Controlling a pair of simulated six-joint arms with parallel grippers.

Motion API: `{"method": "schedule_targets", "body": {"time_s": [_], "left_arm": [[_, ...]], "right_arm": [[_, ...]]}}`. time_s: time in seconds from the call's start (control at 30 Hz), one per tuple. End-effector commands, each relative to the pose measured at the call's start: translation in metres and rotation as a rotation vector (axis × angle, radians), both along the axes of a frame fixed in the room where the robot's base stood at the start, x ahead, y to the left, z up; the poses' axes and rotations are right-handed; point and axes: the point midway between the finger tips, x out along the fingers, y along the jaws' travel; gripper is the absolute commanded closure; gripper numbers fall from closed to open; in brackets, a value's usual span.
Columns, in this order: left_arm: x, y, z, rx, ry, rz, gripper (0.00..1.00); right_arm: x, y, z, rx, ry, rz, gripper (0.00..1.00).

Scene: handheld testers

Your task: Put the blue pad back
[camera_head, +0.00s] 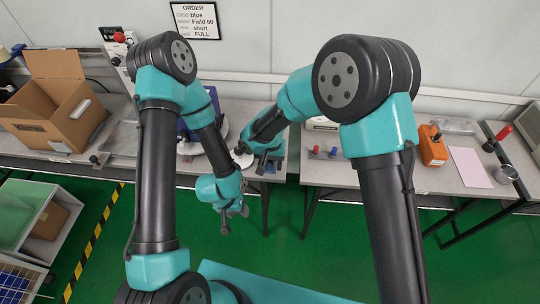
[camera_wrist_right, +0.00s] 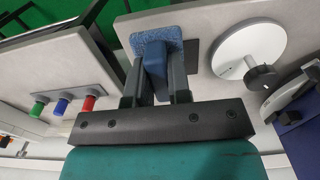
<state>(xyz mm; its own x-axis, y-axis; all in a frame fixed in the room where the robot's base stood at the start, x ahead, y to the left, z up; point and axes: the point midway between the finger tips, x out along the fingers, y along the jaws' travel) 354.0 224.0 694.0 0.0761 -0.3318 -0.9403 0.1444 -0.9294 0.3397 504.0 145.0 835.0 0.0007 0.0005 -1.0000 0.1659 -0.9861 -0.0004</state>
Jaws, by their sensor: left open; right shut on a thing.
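The blue pad (camera_wrist_right: 168,30) is a speckled blue block with a narrower blue grip (camera_wrist_right: 155,68), at a corner of the grey bench top in the right wrist view. My right gripper (camera_wrist_right: 153,80) is shut on this grip; it also shows in the head view (camera_head: 262,166) at the bench's front edge. A dark grey square (camera_wrist_right: 192,54) shows beside the pad, partly hidden by it and a finger. Whether the pad touches the bench is unclear. My left gripper (camera_head: 235,216) is open and empty, pointing down over the green floor.
A white disc with a dark knob (camera_wrist_right: 248,46) stands right of the pad. Red, blue and green knobs (camera_wrist_right: 62,106) sit on the neighbouring bench across a gap. An orange tester (camera_head: 432,146), a pink sheet (camera_head: 470,167) and an open cardboard box (camera_head: 58,100) stand farther away.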

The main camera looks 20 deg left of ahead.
Motion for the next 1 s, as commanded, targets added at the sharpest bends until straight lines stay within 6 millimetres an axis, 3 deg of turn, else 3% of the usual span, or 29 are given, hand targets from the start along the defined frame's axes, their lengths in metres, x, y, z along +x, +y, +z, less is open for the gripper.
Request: {"method": "schedule_targets", "body": {"time_s": [0.1,0.3,0.77,1.0], "left_arm": [[0.0,0.0,0.0,0.0,0.0,0.0,0.5],[0.0,0.0,0.0,0.0,0.0,0.0,0.5],[0.0,0.0,0.0,0.0,0.0,0.0,0.5],[0.0,0.0,0.0,0.0,0.0,0.0,0.5]], "right_arm": [[0.022,0.007,-0.003,0.001,-0.002,-0.003,1.0],[0.043,0.013,-0.004,0.0,-0.001,0.0,1.0],[0.052,0.015,-0.005,0.001,-0.001,-0.001,1.0],[0.051,0.014,-0.037,-0.001,0.001,0.0,1.0]]}}
